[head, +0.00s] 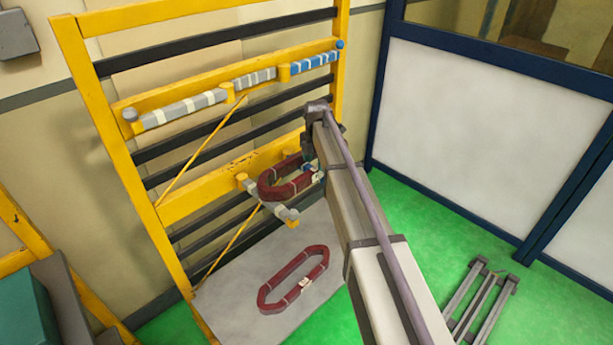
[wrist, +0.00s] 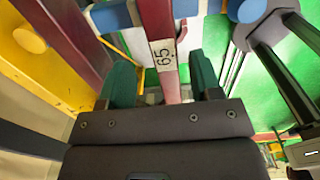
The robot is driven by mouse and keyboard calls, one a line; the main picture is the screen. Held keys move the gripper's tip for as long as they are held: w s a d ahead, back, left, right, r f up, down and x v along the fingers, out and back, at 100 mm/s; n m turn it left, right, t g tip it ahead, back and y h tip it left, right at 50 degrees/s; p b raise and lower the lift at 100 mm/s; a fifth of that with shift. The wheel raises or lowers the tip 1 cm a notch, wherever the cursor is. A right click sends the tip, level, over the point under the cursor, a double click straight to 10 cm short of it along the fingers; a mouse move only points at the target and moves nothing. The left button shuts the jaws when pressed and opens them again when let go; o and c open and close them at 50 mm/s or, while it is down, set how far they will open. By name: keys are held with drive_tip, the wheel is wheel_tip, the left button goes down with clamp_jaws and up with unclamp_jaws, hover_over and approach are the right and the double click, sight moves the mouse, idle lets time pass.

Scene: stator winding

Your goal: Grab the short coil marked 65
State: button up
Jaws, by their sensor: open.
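A dark red, ring-shaped coil (head: 267,187) rests on the rack's lower arms in the head view. In the wrist view, a straight side of a dark red coil (wrist: 157,22) bears a pale tag reading 65 (wrist: 163,54). My gripper (wrist: 162,78) is open, with one green finger on each side of this coil side. There is visible space between the fingers and the coil. In the head view my arm partly hides the right end of the racked coil and most of my gripper. A second dark red coil (head: 293,279) lies on a grey panel, its tag too small to read.
The yellow rack (head: 88,130) has black crossbars and an upper row of grey and blue wrapped bars (head: 255,79). A lower wrapped arm (head: 268,201) juts out beneath the racked coil. A dark metal frame (head: 482,300) stands on the green floor at right.

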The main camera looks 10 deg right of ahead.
sight(316, 168)
drive_tip(key=f+b, duration=0.5)
drive_tip(key=shift+s+d+f, duration=0.15)
drive_tip(key=shift+s+f, duration=0.05)
drive_tip(key=shift+r, duration=0.2)
clamp_jaws()
